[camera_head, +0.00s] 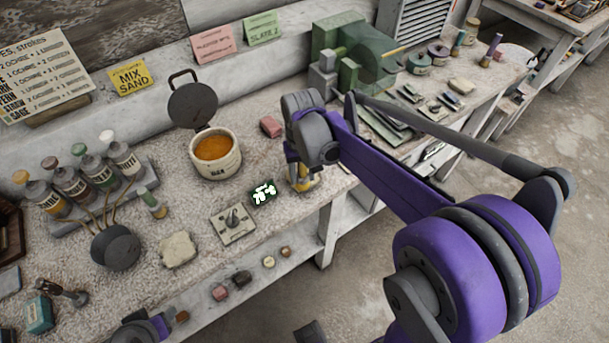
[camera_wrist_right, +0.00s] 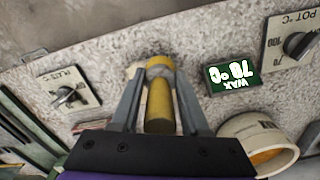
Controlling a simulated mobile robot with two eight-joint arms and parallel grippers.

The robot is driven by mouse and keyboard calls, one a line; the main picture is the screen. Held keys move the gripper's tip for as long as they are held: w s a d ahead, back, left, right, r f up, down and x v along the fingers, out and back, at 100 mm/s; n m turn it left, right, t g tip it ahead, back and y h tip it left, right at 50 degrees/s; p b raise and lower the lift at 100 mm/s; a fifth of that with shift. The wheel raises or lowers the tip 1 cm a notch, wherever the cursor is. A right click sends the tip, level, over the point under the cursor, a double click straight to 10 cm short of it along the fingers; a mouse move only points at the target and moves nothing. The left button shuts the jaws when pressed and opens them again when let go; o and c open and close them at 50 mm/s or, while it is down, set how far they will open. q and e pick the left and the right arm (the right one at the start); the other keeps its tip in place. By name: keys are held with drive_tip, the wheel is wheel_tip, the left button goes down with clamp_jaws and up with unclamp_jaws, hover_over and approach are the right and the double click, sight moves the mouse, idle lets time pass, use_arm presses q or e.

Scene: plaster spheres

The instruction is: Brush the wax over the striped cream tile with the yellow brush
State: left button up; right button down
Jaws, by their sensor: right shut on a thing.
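My right gripper (camera_head: 302,178) is shut on the yellow brush (camera_head: 304,184) near the front edge of the bench. In the right wrist view the brush (camera_wrist_right: 159,105) lies between the two fingers (camera_wrist_right: 158,112); its tip is hard to make out. The cream pot (camera_head: 215,165) stands to the gripper's left with its dark lid open and orange wax (camera_head: 213,148) inside. It also shows in the right wrist view (camera_wrist_right: 243,130). A cream slab (camera_head: 180,250) lies at the front left; I cannot make out stripes on it. A grey and purple part, apparently my left gripper (camera_head: 145,329), is cut by the bottom edge.
A wax temperature display (camera_head: 263,193) and a knob panel (camera_head: 233,224) sit between pot and bench edge. A pink block (camera_head: 271,127) lies behind my right gripper. Several bottles (camera_head: 72,180) and a dark round pot (camera_head: 116,248) stand at left. Green machinery (camera_head: 350,60) stands behind.

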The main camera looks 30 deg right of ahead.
drive_tip(key=shift+w+a, duration=0.15)
drive_tip(key=shift+w, duration=1.25)
drive_tip(key=shift+s, duration=0.1)
drive_tip(key=shift+s, duration=1.85)
drive_tip(key=shift+w, duration=0.1)
drive_tip(key=shift+w, duration=1.85)
